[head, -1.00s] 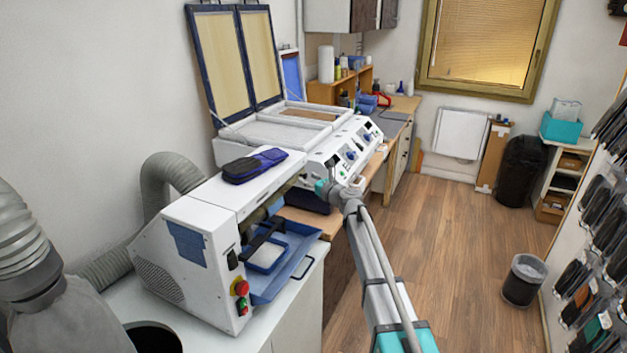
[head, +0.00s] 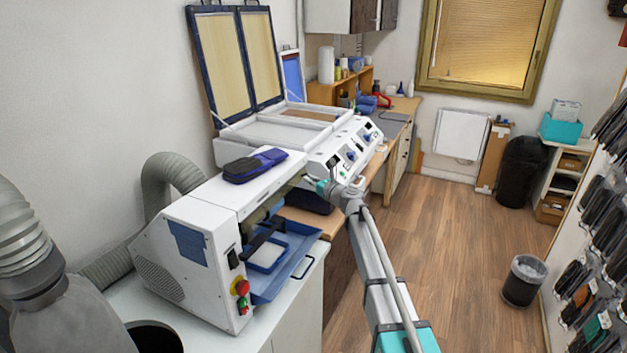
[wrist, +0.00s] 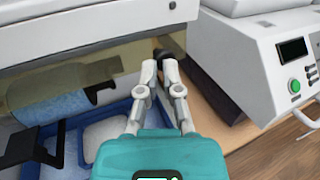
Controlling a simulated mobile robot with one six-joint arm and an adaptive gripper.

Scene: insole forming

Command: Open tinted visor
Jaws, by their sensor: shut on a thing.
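The tinted visor (wrist: 75,82) is a see-through, brownish panel under the front edge of the white machine (wrist: 60,30). In the head view it is a narrow strip (head: 290,187) and is partly hidden by the machine's top. My gripper (wrist: 160,65) is at the visor's right end, with its fingers close together on a small dark knob (wrist: 166,55). The fingers hide part of the knob. In the head view my gripper (head: 318,187) is at the machine's far front corner.
Below the visor is a blue tray (head: 290,262) with a light pad. A dark blue case (head: 255,165) lies on the machine's top. A white control panel (head: 345,150) stands close behind my gripper.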

